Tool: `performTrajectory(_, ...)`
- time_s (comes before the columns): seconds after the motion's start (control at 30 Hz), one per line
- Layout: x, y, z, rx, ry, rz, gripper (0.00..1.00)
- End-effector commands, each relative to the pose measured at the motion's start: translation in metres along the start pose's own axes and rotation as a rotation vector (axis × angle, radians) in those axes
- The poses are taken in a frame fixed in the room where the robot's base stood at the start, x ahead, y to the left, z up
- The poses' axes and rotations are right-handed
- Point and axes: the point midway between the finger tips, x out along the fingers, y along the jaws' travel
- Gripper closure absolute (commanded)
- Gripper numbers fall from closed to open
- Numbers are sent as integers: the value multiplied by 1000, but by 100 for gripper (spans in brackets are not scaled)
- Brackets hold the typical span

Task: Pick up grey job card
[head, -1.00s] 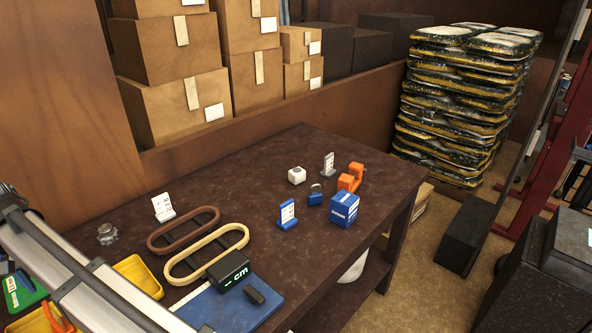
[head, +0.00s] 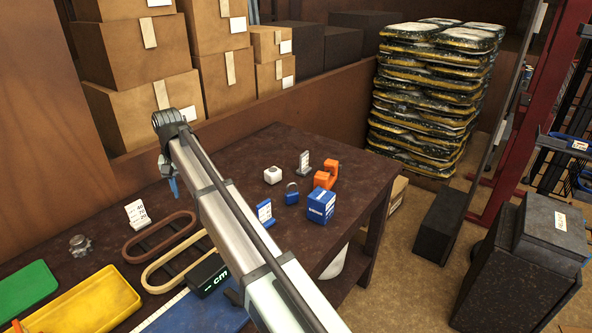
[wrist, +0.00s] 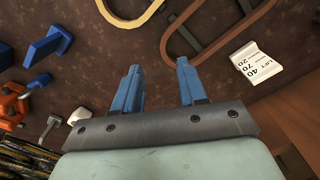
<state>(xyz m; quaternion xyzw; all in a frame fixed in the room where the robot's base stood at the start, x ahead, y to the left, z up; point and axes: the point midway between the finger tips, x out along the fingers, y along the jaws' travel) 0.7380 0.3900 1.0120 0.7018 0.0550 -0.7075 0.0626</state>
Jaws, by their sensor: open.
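The grey job card (head: 304,162), an upright card in a grey stand, is at the back of the dark table, beside an orange object. A grey piece that looks like it shows at the lower left of the wrist view (wrist: 50,127). My gripper (wrist: 158,85) has two blue fingers, spread apart with nothing between them. In the head view my gripper (head: 172,182) hangs over the back left of the table, well left of the grey card.
Near the grey card are a white cube (head: 273,175), a blue padlock (head: 292,196), an orange clamp-like piece (head: 326,175), a blue box (head: 320,206) and a blue-stand card (head: 265,212). A white card (head: 138,214) and oval rings (head: 160,237) lie left.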

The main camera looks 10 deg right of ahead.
Motion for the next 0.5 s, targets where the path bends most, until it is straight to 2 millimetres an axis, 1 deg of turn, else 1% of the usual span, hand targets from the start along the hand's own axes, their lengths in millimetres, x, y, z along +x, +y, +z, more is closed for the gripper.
performTrajectory(0.03, 0, 26, -12, 36, 0, 3, 58)
performTrajectory(0.17, 0, 84, -36, 115, 1, 11, 58)
performTrajectory(0.2, 0, 103, -43, 140, 3, 15, 58)
performTrajectory(0.27, 0, 132, -53, 177, 6, 21, 58)
performTrajectory(0.3, 0, 151, -59, 202, 9, 25, 58)
performTrajectory(0.37, 0, 180, -68, 239, 13, 31, 58)
performTrajectory(0.4, 0, 199, -74, 264, 17, 36, 58)
performTrajectory(0.5, 0, 243, -86, 324, 30, 50, 58)
